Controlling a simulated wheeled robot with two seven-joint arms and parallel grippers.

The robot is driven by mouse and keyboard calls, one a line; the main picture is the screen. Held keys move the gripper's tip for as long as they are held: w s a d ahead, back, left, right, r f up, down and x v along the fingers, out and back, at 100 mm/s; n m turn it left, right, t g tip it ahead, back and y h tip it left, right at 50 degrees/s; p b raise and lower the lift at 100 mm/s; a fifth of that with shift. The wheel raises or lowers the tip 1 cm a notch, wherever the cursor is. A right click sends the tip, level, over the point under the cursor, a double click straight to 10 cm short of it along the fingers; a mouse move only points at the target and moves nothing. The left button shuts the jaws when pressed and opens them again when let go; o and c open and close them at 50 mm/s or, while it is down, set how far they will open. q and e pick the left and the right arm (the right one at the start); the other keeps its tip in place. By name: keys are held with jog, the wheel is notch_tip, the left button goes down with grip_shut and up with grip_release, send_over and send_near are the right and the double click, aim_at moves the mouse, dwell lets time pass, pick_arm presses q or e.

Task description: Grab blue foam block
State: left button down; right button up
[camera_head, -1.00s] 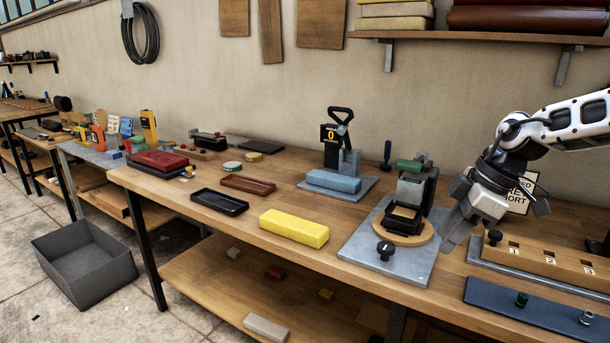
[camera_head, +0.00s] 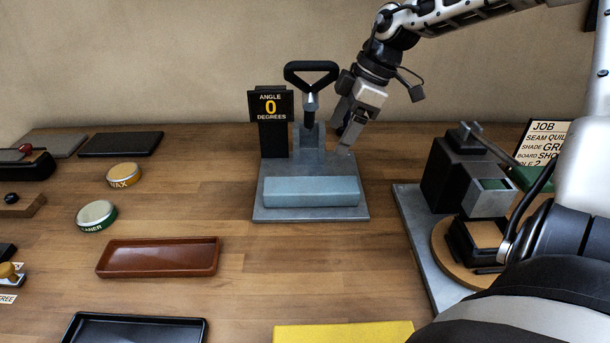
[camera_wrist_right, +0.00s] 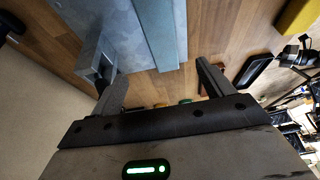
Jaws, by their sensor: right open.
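The blue foam block (camera_head: 311,191) is a long light-blue bar lying on a grey metal plate (camera_head: 262,214), in front of a grey stand with a black loop handle (camera_head: 311,72). It also shows in the right wrist view (camera_wrist_right: 158,30), above and beyond the fingers. My right gripper (camera_head: 344,136) is open and empty, above and behind the right end of the block, beside the stand, and apart from the block. In the right wrist view its two fingers (camera_wrist_right: 158,82) are spread wide. My left gripper is not in view.
An angle sign (camera_head: 271,107) stands left of the handle. A black clamp device (camera_head: 456,178) on a grey plate is at the right. A brown tray (camera_head: 158,257), a black tray (camera_head: 135,330) and a yellow block (camera_head: 343,332) lie nearer. Bare wood surrounds the block's plate.

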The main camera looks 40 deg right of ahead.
jog(key=f, duration=0.1)
jog(key=a+f, duration=0.1)
jog(key=f, duration=0.1)
jog(key=shift+s+a+f, duration=0.1)
jog(key=shift+f, duration=0.2)
send_over(314, 184)
jog(key=s+d, duration=0.2)
jog(key=f, duration=0.4)
jog(key=shift+a, duration=0.2)
jog(key=shift+x, duration=0.8)
jog(key=x, duration=0.4)
jog(key=shift+w+d, duration=0.1)
jog(key=shift+w, duration=0.1)
jog(key=shift+w+f, duration=0.1)
jog(key=shift+f, duration=0.3)
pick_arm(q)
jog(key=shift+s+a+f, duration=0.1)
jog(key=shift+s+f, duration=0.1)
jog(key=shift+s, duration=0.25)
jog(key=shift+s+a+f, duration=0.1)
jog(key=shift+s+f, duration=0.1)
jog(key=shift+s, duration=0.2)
pick_arm(e)
jog(key=c, duration=1.1)
jog(key=shift+c, duration=0.2)
